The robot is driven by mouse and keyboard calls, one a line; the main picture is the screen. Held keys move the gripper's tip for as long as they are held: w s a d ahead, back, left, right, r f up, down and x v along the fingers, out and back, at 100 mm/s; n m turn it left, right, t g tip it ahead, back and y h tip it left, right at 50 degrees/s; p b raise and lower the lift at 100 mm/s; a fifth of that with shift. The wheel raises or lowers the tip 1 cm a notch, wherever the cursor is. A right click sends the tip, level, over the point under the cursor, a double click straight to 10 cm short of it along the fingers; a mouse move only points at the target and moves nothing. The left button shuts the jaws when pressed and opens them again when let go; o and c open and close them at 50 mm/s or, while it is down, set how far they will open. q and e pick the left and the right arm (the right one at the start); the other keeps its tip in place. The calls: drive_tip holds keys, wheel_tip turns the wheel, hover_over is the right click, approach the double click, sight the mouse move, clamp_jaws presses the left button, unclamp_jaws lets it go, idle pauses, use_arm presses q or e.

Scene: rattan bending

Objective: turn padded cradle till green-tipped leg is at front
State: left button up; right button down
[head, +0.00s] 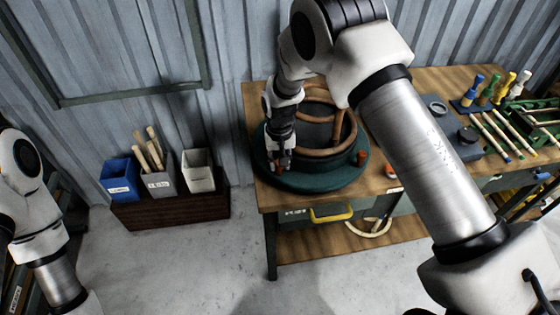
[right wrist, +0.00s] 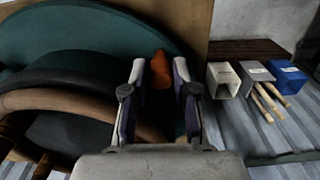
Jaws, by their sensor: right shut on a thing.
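The padded cradle is a round dark-green disc (head: 310,182) on the workbench, with a dark padded drum (head: 318,132) and brown rattan hoops (head: 345,128) on it. It also fills the left of the right wrist view (right wrist: 90,38). My right gripper (head: 279,164) is at the disc's left front rim, fingers down. In the right wrist view its fingers (right wrist: 160,72) are shut on an orange peg (right wrist: 161,66) at the rim. Another orange peg (head: 362,157) stands at the disc's right. I cannot make out a green-tipped leg. My left gripper is out of view.
The wooden workbench (head: 420,185) holds a grey box (head: 455,140), green-tipped and other sticks (head: 490,138), and coloured-handled tools (head: 490,88) at right. My right arm crosses above the bench.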

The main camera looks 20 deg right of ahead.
drive_tip(key=shift+f, duration=0.1)
drive_tip(key=c, duration=1.2)
unclamp_jaws()
wheel_tip(320, 180, up, 12)
